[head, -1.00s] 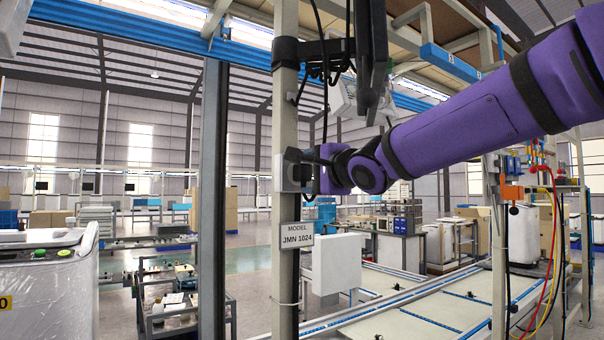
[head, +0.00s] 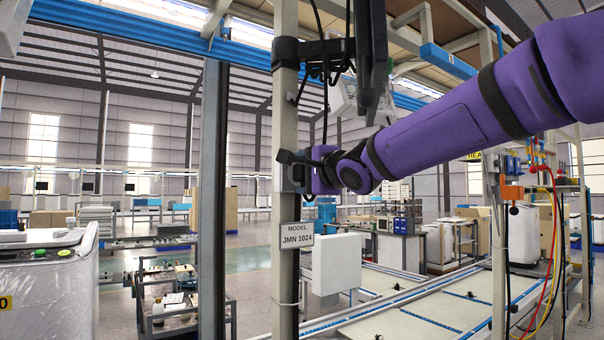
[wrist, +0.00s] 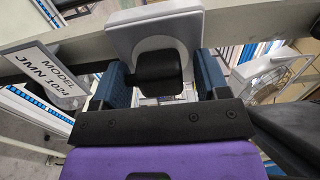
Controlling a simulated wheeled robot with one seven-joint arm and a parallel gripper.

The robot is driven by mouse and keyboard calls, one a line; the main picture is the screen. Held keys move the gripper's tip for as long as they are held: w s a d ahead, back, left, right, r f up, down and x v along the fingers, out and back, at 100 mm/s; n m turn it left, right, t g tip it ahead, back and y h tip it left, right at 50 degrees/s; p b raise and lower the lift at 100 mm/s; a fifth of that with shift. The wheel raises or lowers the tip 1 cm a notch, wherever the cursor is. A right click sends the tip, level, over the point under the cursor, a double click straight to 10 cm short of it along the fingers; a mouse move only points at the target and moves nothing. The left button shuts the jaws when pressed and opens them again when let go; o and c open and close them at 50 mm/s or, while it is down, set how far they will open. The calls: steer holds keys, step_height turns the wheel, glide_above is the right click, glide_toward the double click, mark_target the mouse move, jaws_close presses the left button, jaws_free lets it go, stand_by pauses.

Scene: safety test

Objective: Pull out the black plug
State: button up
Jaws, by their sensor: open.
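The black plug (wrist: 158,73) sits in a white socket plate (wrist: 146,30) on a pale post (head: 286,120). In the wrist view my gripper (wrist: 161,64) is open, with one blue-grey finger on each side of the plug. Small gaps show between the plug and the fingers. In the head view my gripper (head: 296,165) is at the post, just above the "MODEL JMN 1024" sign. There my gripper and wrist hide the plug and most of the plate.
The sign (head: 297,236) hangs on the post close below my gripper, and it shows at left in the wrist view (wrist: 44,74). A white box (head: 336,264) is beside the post lower down. Black brackets and a cable (head: 318,52) hang above. Conveyor tables (head: 420,300) lie below right.

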steer(key=shift+c, duration=0.5)
steer(key=c, duration=1.1)
steer(key=v, duration=0.6)
stand_by(0.8)
